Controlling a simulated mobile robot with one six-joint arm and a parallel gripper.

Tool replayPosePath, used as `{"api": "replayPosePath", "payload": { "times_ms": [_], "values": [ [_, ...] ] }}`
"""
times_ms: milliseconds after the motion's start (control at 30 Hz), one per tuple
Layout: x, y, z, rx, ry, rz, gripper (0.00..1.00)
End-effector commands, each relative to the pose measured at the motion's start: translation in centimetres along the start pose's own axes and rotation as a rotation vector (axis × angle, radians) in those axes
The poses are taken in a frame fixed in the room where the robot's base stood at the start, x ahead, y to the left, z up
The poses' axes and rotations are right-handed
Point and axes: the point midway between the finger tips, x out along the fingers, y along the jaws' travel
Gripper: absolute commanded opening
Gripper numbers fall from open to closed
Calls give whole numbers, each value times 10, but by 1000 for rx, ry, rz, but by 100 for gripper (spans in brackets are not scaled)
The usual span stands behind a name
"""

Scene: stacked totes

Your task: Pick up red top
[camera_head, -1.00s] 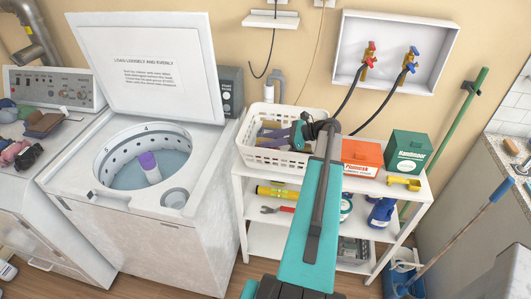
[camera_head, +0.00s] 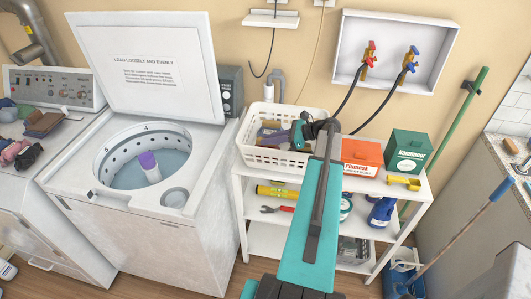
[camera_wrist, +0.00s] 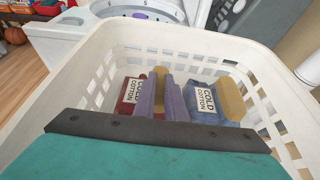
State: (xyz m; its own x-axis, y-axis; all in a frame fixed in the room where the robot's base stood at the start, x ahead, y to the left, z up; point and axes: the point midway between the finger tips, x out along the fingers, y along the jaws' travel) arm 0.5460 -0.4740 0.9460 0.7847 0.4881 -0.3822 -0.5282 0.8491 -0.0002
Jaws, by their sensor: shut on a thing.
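The red top (camera_wrist: 127,96) is folded in the white basket, left of centre in the wrist view, with a white cotton label facing me. A tan part beside it shows between my fingers and appears to belong to it. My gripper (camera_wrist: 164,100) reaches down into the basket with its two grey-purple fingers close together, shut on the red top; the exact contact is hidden. In the head view my gripper (camera_head: 270,138) is inside the basket and the red top cannot be made out.
A blue folded garment (camera_wrist: 206,105) with a label lies just right of my fingers. The white basket (camera_head: 280,160) has slatted walls close around my gripper and stands on a white shelf. An orange box (camera_head: 361,155) and a green box (camera_head: 409,150) stand to its right; an open washer (camera_head: 130,215) is to its left.

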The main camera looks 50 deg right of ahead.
Motion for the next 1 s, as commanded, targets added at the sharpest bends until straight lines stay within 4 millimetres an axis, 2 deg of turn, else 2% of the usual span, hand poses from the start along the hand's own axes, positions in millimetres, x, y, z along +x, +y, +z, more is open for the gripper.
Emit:
{"api": "replayPosePath", "payload": {
  "times_ms": [267,467,1000],
  "values": [
    [-1,0,2,0,0,0,0],
    [-5,0,12,-1,0,-2,0],
    [-29,0,69,-2,0,-1,0]
  ]
}}
